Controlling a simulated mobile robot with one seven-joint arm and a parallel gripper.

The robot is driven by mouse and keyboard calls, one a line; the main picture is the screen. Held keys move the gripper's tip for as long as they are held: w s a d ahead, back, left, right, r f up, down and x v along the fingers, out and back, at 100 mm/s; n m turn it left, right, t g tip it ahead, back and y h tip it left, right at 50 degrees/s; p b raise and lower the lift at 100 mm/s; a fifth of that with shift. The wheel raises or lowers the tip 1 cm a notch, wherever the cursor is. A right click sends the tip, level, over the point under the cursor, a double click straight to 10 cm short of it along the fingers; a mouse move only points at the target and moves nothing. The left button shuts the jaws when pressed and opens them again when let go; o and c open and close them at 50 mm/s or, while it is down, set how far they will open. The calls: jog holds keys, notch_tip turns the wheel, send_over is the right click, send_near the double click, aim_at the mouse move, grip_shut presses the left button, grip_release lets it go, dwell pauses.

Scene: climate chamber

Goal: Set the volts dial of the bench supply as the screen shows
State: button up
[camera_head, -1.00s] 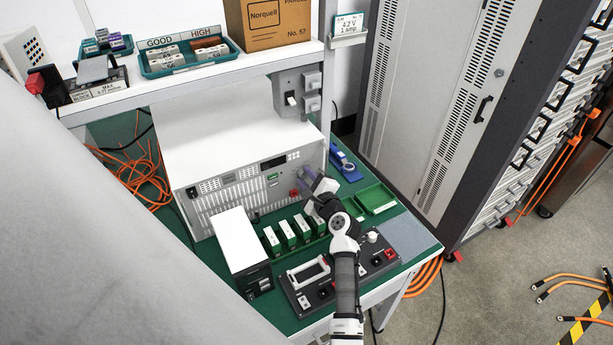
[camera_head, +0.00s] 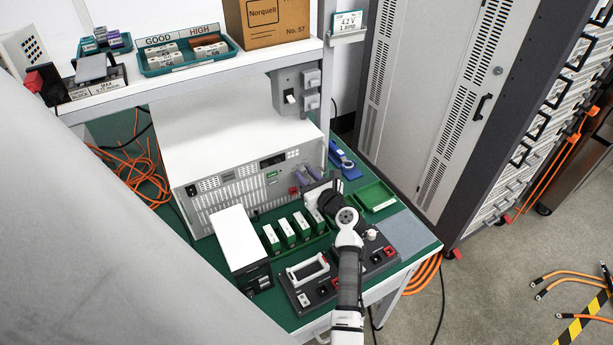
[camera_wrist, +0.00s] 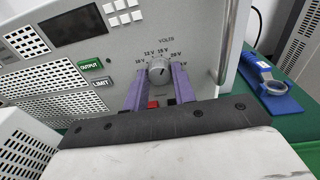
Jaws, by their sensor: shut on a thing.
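The bench supply (camera_head: 245,140) is a large white box at the back of the green bench. A dark mark on the knob points roughly up. My gripper (camera_wrist: 158,76) has its two purple fingers on either side of the knob, shut on it. In the head view my gripper (camera_head: 306,176) reaches the right end of the supply's front. A small screen (camera_head: 347,22) on the shelf post reads 4.2 V, 1 amp.
A dark display (camera_wrist: 80,28), a green OUTPUT button (camera_wrist: 91,65) and a LIMIT label (camera_wrist: 101,82) are left of the dial. A blue tool (camera_head: 344,163) lies right of the supply. Green-white modules (camera_head: 287,233) and a black panel (camera_head: 330,280) stand in front.

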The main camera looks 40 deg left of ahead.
jog(key=shift+f+m, duration=0.1)
jog(key=shift+m, duration=1.7)
jog(key=o, duration=1)
jog(key=f+b+v, duration=0.1)
jog(key=b+v, duration=0.1)
jog(key=v, duration=1.1)
jog(key=shift+d+r+b, duration=0.35)
jog(key=shift+d+r, duration=0.05)
